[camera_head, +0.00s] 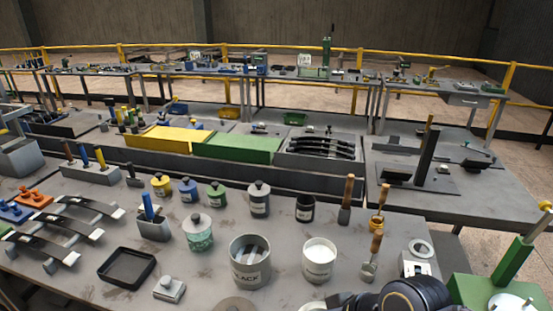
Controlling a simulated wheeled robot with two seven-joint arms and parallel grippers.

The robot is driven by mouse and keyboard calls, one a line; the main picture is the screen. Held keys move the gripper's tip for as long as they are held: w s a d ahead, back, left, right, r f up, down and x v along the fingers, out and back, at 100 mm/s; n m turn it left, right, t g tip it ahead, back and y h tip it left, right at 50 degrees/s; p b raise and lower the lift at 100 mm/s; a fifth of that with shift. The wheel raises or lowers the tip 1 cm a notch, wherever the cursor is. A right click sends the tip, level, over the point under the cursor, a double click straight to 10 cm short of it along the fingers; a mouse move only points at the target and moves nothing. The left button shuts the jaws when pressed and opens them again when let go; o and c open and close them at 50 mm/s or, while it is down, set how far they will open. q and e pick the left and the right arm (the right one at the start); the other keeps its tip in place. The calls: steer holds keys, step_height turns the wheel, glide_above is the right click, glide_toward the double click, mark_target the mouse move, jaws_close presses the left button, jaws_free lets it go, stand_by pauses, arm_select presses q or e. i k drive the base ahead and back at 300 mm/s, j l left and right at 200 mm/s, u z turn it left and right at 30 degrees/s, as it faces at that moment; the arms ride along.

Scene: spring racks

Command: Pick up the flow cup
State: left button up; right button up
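I cannot say for certain which object is the flow cup. A small pale metal stand with a ring on top (420,249) is at the right end of the near bench and may be it. Open cans stand to its left: one marked black (250,275) with dark contents, and one with white contents (319,272). A dark, rounded part of my own arm (410,296) covers the bottom edge, right of centre, and hides the bench there. No fingertips of my left or right gripper show.
Lidded pots (199,240), brushes (347,198), a black tray (126,267) and curved dark leaf springs (60,240) crowd the near bench. A green machine (490,290) stands at bottom right. More benches and a yellow railing (285,50) lie behind.

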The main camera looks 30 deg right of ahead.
mark_target(380, 209)
steer(key=z, duration=1.75)
